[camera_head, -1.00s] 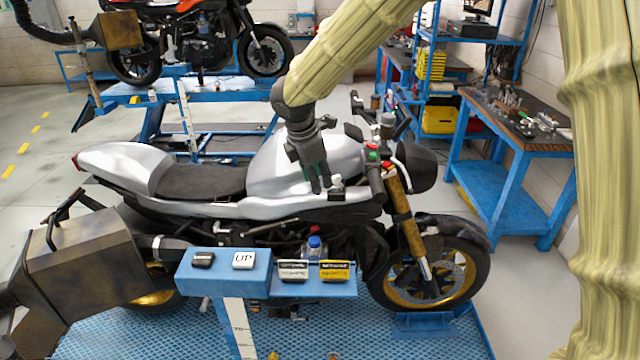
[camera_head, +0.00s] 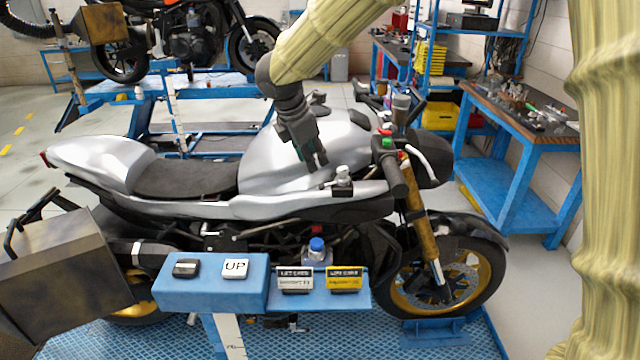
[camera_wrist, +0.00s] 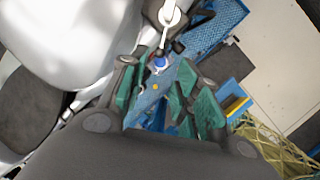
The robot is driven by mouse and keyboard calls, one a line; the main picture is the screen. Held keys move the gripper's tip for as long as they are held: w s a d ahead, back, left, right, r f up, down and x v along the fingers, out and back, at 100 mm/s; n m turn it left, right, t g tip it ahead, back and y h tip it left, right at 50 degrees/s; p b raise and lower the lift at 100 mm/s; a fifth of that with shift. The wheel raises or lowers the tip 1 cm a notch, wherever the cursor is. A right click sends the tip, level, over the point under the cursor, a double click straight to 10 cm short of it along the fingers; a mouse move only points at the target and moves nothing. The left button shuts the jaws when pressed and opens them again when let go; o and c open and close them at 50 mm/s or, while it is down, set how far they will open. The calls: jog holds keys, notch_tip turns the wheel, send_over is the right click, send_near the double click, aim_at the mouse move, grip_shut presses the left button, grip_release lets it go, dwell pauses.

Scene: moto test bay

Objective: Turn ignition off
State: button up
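The silver motorcycle (camera_head: 290,160) stands side-on on the blue lift. A small light-grey knob-like part (camera_head: 343,176) sits on a dark base beside the tank, near the handlebar; it may be the ignition. A pale, ring-ended part at the top of the wrist view (camera_wrist: 170,14) may be the same thing. My gripper (camera_head: 318,166) is just left of and slightly above the knob, apart from it. In the wrist view, its green-padded fingers (camera_wrist: 160,80) are spread with nothing held between them. Red (camera_head: 385,132) and green (camera_head: 388,143) buttons sit on the handlebar.
A blue control box (camera_head: 212,290) with an UP button (camera_head: 235,268) stands in front, beside a shelf with two labelled blocks and a blue-capped bottle (camera_head: 317,247). A blue workbench (camera_head: 520,180) is at the right. Another motorcycle (camera_head: 190,45) stands behind.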

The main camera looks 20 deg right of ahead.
aim_at(323, 185)
jog(key=p+x, duration=0.1)
jog(key=x, duration=0.4)
jog(key=p+x, duration=0.1)
jog(key=x, duration=0.4)
jog(key=shift+d+f+p, duration=0.1)
jog(key=shift+d+p, duration=0.2)
jog(key=shift+p, duration=0.05)
grip_shut()
